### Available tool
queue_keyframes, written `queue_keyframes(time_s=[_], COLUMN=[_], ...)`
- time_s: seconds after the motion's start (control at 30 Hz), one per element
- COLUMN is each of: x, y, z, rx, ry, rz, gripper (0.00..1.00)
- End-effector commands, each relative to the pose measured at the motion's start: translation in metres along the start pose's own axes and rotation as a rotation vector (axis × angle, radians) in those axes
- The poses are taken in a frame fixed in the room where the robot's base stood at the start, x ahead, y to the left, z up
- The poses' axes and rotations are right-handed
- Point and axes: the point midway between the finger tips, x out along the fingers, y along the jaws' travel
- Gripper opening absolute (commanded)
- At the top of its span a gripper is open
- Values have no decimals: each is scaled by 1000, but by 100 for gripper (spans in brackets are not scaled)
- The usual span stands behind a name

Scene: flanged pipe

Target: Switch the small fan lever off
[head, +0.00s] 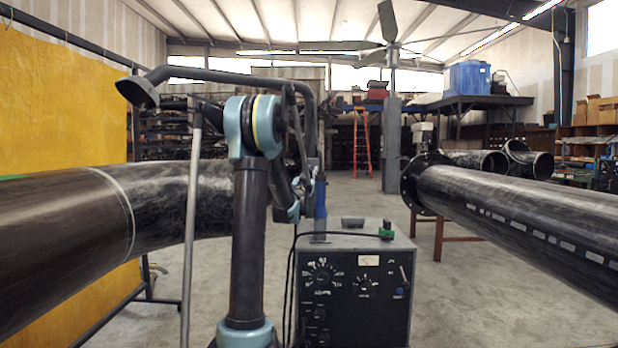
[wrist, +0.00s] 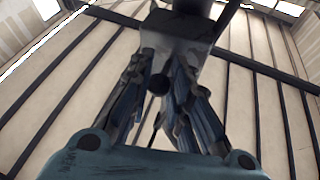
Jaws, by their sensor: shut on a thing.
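My gripper (wrist: 160,98) points up towards the roof in the wrist view. Its two dark linked fingers close in around a small dark round knob (wrist: 159,84), just below a dark grey block (wrist: 185,32). I cannot tell for certain whether this knob is the fan lever. In the head view, my gripper (head: 309,182) is small and partly hidden behind my arm, close to the lower end of a bent dark pipe (head: 230,76) with a hood. The contact is not clear there.
A grey welding machine (head: 349,248) with dials stands just right of my arm. A large black pipe (head: 90,225) lies at the left, and a flanged pipe (head: 520,215) at the right. A tall bladed fan (head: 389,25) stands farther back.

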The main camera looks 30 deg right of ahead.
Motion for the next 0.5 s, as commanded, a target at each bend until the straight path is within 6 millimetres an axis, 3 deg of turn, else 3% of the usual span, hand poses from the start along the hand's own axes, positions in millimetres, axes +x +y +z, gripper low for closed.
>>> queue_keyframes(time_s=[0.5], x=[-1], y=[0], z=[8], rx=[41], ry=[149], rz=[-11], gripper=[0])
